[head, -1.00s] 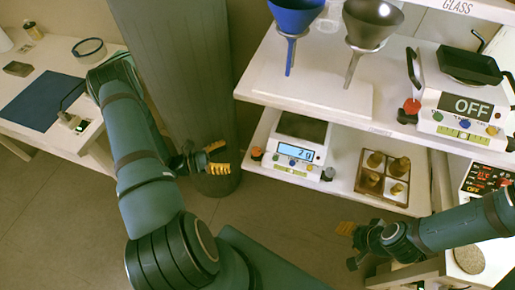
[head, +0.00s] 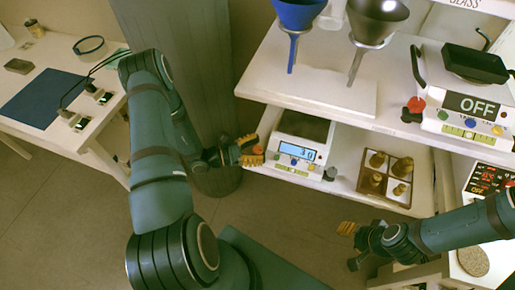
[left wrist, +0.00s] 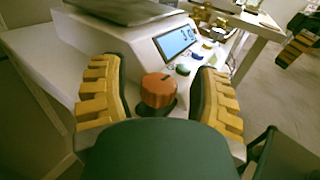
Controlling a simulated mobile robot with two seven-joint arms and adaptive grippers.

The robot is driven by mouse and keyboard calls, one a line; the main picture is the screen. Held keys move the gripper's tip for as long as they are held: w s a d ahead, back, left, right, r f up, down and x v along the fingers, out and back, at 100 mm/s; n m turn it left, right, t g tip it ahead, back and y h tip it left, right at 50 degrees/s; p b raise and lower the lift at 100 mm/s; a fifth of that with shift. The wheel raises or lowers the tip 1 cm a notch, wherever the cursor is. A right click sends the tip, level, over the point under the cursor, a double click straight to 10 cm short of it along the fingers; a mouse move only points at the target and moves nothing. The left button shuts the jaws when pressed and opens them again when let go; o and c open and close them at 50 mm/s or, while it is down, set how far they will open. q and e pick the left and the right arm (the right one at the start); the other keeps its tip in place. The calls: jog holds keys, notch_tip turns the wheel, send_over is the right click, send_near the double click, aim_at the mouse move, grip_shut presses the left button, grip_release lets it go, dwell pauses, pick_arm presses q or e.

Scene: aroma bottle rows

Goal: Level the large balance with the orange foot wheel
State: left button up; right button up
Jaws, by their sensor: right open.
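The white balance (head: 297,153) with a lit blue display (head: 297,151) stands on the lower shelf. Its orange foot wheel (left wrist: 158,90) is at its front left corner, and a dark foot wheel (head: 329,174) is at its front right. My left gripper (head: 257,150) is at the orange wheel. In the left wrist view, its yellow fingers stand on either side of the wheel with gaps; it is open. My right gripper (head: 350,246) is open and empty, low in front of the shelf. The display figures are too small to read surely.
A wooden tray (head: 372,189) with brass weights is right of the balance. Above are blue (head: 297,14) and dark (head: 375,20) funnels, and another balance with an OFF sign (head: 476,106). A dark column (head: 190,70) stands behind my left arm. Floor in front is clear.

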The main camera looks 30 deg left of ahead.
pick_arm(q)
grip_shut()
jog(key=shift+m, duration=0.3)
jog(key=m+g+h+b, duration=0.1)
jog(key=m+g+h, duration=0.1)
jog(key=g, duration=0.1)
jog(key=shift+g+h, duration=0.4)
jog(key=shift+m+g+h, duration=0.6)
jog(key=shift+m+g, duration=0.5)
jog(key=shift+g, duration=0.1)
jog(key=shift+o, duration=0.7)
grip_release()
